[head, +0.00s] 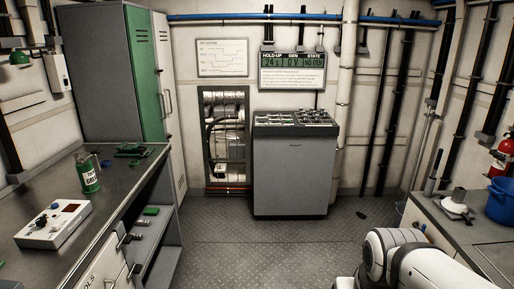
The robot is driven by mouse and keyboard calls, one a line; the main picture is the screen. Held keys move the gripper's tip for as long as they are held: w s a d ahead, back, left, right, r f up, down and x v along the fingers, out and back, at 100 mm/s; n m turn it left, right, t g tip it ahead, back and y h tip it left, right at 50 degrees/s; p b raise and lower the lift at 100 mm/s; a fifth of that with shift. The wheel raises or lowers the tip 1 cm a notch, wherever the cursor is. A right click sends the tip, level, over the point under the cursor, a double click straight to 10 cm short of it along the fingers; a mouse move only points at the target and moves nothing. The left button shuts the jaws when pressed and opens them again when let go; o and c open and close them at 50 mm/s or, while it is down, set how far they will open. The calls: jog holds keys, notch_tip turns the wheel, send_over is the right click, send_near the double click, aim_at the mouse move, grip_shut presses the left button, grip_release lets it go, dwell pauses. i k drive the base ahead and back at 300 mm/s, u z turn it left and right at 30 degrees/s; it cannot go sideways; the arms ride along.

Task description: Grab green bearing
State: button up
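No green object here is clearly a bearing. On the left workbench (30,190), a green can (88,172) with a pale label stands upright. Behind it lies a flat green piece (132,150) with small dark parts, too small to make out. On the shelf below the bench there is a small green item (150,211) beside a few pale pieces; its form is unclear. A white rounded arm link of mine shows at the bottom right. My gripper is out of view, so its opening and anything in it cannot be seen.
A white box with knobs (54,225) sits at the bench's front. A tall grey-green cabinet (105,75) stands behind. A grey console (293,170) is at the back wall. A right counter (450,222) holds a blue bucket (502,203). The metal floor (255,255) between is mostly clear.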

aim_at(133, 163)
jog(key=u, duration=0.25)
jog(key=i, duration=1.6)
jog(key=u, duration=0.8)
jog(key=i, duration=2)
jog(key=u, duration=0.45)
